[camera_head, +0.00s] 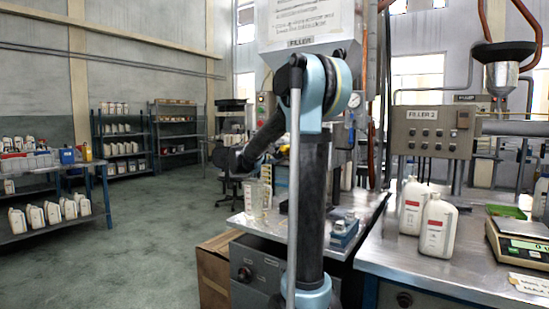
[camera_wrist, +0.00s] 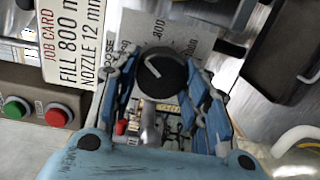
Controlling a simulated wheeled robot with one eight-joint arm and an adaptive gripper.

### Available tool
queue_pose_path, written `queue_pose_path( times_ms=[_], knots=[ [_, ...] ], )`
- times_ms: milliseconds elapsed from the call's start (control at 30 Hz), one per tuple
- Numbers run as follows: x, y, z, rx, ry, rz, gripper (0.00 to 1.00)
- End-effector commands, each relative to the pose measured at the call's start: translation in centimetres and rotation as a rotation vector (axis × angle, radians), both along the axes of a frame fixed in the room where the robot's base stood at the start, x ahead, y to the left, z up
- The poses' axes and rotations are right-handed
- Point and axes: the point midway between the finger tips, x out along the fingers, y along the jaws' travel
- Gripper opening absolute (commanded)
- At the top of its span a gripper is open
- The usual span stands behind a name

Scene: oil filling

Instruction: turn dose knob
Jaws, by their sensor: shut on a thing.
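The dose knob (camera_wrist: 161,76) is round and black with a pale pointer line, seen in the wrist view. The pointer slants toward the upper left. My gripper (camera_wrist: 166,70) has its blue and grey fingers shut on the knob, one finger on each side. The fingers and palm hide the lower part of the dial. In the head view my arm reaches away to the left; the knob and fingertips cannot be made out there.
A job card (camera_wrist: 72,35) reading "FILL 800 m" and "NOZZLE 12 mm" is left of the dial, above green (camera_wrist: 15,108) and red (camera_wrist: 58,116) buttons. In the head view, white bottles (camera_head: 438,226) and a scale (camera_head: 520,243) stand on the right bench; floor at left is clear.

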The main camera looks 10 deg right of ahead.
Motion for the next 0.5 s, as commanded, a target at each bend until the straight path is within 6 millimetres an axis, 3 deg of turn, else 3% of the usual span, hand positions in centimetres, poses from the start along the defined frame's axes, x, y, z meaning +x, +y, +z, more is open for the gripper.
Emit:
queue_pose_path(
  times_ms=[500],
  knots=[
    [-0.19, -0.1, -0.2, 0.333, -0.331, -0.001, 0.18]
  ],
)
